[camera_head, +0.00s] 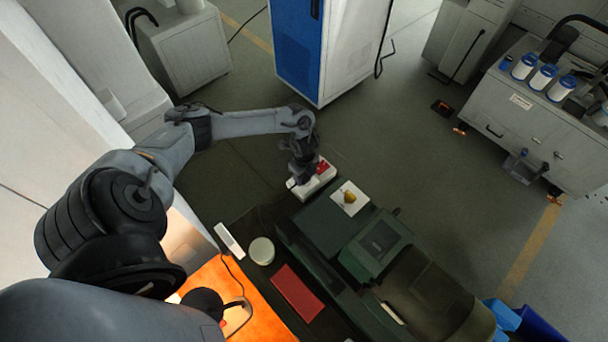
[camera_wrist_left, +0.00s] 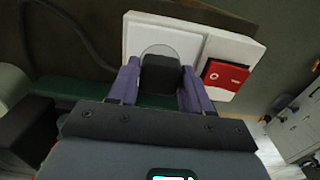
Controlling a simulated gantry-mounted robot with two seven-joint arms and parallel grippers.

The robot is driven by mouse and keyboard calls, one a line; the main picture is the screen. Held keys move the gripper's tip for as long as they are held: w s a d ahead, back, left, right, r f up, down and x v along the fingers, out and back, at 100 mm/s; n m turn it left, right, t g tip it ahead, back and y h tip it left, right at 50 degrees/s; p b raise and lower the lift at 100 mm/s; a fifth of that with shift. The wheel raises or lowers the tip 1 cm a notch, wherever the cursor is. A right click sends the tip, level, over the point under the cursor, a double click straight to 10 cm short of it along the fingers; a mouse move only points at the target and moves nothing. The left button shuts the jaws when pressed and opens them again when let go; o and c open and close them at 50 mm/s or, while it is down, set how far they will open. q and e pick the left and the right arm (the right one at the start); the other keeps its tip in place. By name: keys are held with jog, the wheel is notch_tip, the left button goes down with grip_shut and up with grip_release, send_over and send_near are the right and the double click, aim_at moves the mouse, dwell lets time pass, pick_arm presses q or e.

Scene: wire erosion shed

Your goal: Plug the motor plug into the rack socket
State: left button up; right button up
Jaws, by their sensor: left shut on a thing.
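My left gripper (camera_head: 301,178) is at the white rack socket panel (camera_head: 322,180) in the head view. In the left wrist view its two purple fingers (camera_wrist_left: 160,85) are shut on the sides of a dark block, the motor plug (camera_wrist_left: 160,75). The plug is right in front of the left, square part of the white socket panel (camera_wrist_left: 142,33), with a pale round rim showing behind it. Whether the plug is seated or only close to the face cannot be told. My right gripper is not in view.
A red switch block (camera_wrist_left: 225,75) sits on the panel right of the plug. A dark green machine (camera_head: 340,230) stands close by on the right. A white card with a yellow object (camera_head: 350,198), a round pale tub (camera_head: 262,251) and a red mat (camera_head: 297,293) lie nearby.

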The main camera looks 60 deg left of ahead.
pick_arm(q)
jog(key=shift+f, duration=0.4)
jog(key=o, duration=1.1)
jog(key=shift+c, duration=0.2)
notch_tip(320, 180, up, 10)
jog(key=shift+f+b, duration=0.25)
jog(key=shift+b, duration=0.2)
jog(key=shift+r, duration=0.7)
